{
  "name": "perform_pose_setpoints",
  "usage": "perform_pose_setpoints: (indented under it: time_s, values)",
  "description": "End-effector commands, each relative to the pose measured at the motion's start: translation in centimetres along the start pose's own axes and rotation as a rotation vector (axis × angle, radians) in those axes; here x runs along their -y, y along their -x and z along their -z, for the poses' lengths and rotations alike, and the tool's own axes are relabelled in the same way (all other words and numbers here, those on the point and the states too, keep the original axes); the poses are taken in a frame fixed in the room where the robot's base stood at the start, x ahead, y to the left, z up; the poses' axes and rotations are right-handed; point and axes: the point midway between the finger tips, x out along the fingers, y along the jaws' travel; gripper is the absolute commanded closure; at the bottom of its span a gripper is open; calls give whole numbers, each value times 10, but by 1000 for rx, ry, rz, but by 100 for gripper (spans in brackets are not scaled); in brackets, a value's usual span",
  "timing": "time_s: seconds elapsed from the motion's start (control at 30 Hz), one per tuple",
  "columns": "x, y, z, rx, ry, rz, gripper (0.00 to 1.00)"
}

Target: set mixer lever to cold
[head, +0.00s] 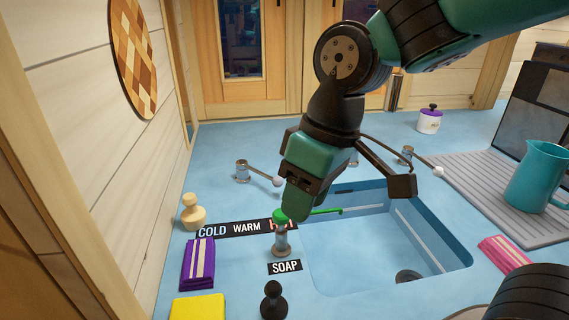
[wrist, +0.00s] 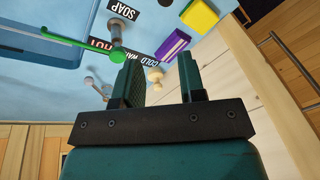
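The left tap (head: 242,171) is a metal post behind the COLD WARM HOT label (head: 233,229). Its lever, with a white ball end (head: 278,181), points right and slightly forward, towards the HOT side. A similar lever with a white ball (head: 438,171) is on the right tap (head: 405,156); no label shows beside that one. My gripper (head: 297,203) hangs point-down just right of the left lever, over the sink's left edge, and hides part of HOT. In the wrist view my gripper (wrist: 160,70) has its fingers apart with nothing held.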

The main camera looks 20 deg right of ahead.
Motion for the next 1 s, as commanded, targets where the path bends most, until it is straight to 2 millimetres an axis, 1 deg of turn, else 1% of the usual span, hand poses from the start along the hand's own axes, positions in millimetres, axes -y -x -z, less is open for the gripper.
perform_pose_setpoints:
  time_s: [0.03, 0.07, 0.1, 0.17, 0.2, 0.3, 0.4, 0.5, 0.6, 0.67, 0.77, 0.87, 1.0]
  values:
    - [-20, 10, 30, 17, -1, -44, 63]
    - [-33, 14, 46, 27, -1, -73, 63]
    - [-50, 18, 68, 41, -4, -113, 63]
    - [-76, 22, 100, 64, -10, -169, 63]
    - [-93, 23, 120, 80, -16, -204, 63]
    - [-128, 21, 162, 117, -37, -275, 63]
    - [-153, 16, 193, 147, -60, -325, 63]
    - [-170, 8, 212, 170, -80, -356, 63]
    - [-180, 3, 223, 182, -96, -374, 63]
    - [-183, 0, 226, 186, -101, -379, 63]
    - [-187, -6, 227, 191, -105, -383, 63]
    - [-192, -18, 224, 193, -106, -384, 63]
    - [-202, -43, 218, 194, -106, -383, 63]
